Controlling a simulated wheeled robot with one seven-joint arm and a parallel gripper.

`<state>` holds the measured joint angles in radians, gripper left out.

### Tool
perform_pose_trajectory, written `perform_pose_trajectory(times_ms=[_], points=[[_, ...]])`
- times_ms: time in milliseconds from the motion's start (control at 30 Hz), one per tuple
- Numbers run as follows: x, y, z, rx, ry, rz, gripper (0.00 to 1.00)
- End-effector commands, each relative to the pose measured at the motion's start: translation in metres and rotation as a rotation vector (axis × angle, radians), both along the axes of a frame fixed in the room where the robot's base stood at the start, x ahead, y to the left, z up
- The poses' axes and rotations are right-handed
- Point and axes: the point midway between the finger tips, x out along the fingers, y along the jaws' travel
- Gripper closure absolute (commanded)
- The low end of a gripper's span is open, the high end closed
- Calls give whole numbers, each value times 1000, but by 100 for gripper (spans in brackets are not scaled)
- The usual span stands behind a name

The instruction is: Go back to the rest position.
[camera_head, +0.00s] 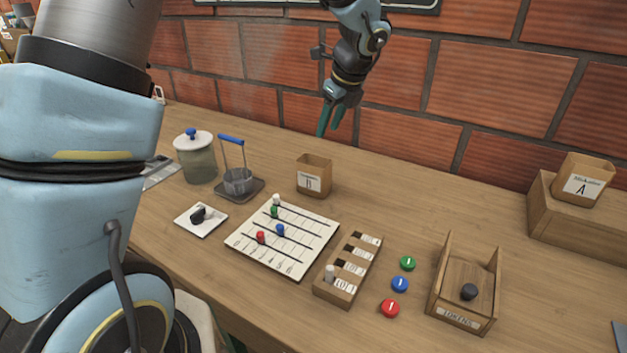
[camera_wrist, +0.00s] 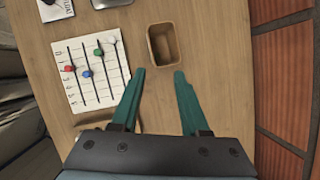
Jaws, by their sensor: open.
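My gripper (camera_head: 332,118) hangs in the air above the back part of the wooden table, in front of the brick wall. Its two teal fingers point down and are spread apart with nothing between them. In the wrist view my gripper (camera_wrist: 159,98) is open too, with the small box B (camera_wrist: 164,44) beyond its fingertips. In the head view box B (camera_head: 314,178) stands on the table below and a little left of the gripper, apart from it.
A slider board (camera_head: 306,259), a slotted wooden block (camera_head: 337,292), several coloured buttons (camera_head: 400,284) and a tokens box (camera_head: 462,319) stand in front. A lidded jar (camera_head: 200,169) and a blue-handled basket (camera_head: 238,182) are left. Box A (camera_head: 580,187) sits on a wooden block (camera_head: 545,218) at right.

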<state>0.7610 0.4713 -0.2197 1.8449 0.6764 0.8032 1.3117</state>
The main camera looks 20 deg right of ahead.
Motion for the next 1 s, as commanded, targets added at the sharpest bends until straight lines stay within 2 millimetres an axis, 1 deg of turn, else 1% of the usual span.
perform_pose_trajectory(times_ms=[167,267,333,367,467,500,567,600,667,700,800,833,900,1000], points=[[0,0,0,-1,0,2,55],[3,12,0,-18,6,59,55],[7,36,-1,-54,17,176,55],[9,51,-2,-76,24,250,55],[10,114,-6,-181,48,602,55],[7,143,-7,-232,56,777,55],[-1,188,-10,-314,62,1062,55],[-8,215,-12,-368,62,1256,55],[-22,253,-15,-449,55,1544,55],[-32,274,-17,-498,48,1723,55],[-56,314,-21,-603,23,2104,55],[-62,323,-22,-627,15,2197,55],[-74,338,-24,-673,-1,2368,55],[-84,349,-26,-713,-17,2510,55]])
